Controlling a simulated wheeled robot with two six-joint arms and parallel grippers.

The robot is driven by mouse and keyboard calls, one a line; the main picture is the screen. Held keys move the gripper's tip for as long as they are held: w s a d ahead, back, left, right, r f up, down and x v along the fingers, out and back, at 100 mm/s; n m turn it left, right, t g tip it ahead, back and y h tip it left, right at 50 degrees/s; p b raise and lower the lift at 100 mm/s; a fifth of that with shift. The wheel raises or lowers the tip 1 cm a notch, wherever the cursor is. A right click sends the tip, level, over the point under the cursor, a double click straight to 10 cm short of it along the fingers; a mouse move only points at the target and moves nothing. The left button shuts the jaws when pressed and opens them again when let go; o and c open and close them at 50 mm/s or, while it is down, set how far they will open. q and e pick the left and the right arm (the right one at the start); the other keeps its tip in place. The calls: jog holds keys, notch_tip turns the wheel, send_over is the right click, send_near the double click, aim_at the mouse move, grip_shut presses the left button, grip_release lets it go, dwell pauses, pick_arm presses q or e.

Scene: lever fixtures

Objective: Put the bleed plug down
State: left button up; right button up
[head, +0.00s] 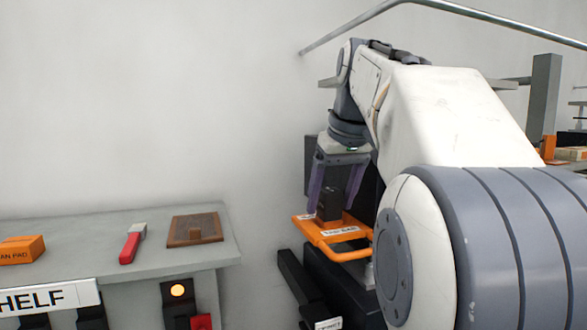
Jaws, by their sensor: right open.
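My right gripper (331,207) points down over an orange tray-like piece (345,254) with a loop handle and a white label. Its two purple fingers are open, one on each side of a small dark block (330,198). This block may be the bleed plug; I cannot tell for sure. It appears to stand upright on the orange piece, and whether a finger touches it is too small to tell. My left gripper is not in view.
A grey shelf (90,222) at the left holds an orange block (22,250), a red-handled tool (132,243) and a brown plate (195,229). Dark fixtures surround the orange piece. A metal rail (395,8) crosses the wall above my right arm.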

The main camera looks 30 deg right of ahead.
jog(key=p+v, duration=0.1)
jog(key=v, duration=1)
jog(key=shift+a, duration=0.1)
jog(key=w+a+f+n+g+y, duration=0.1)
jog(key=w+a+f+n, duration=0.15)
jog(key=a+f, duration=0.65)
jog(key=w+a+f+n+g+y, duration=0.15)
jog(key=w+a+f, duration=0.25)
jog(key=a+f, duration=0.55)
jog(key=s+a+f+n, duration=0.2)
jog(key=s+a+f, duration=0.1)
jog(key=s+f, duration=0.3)
jog(key=s+a+f+n+g, duration=0.1)
jog(key=s+a+f+n, duration=0.1)
jog(key=s+a+f, duration=0.2)
jog(key=s+a+f+n, duration=0.2)
jog(key=s+a+f, duration=0.2)
jog(key=s+f, duration=0.4)
notch_tip(320, 180, down, 4)
jog(key=shift+s+r+g, duration=0.2)
jog(key=shift+s+g, duration=0.05)
jog(key=shift+g, duration=0.1)
jog(key=shift+h, duration=0.25)
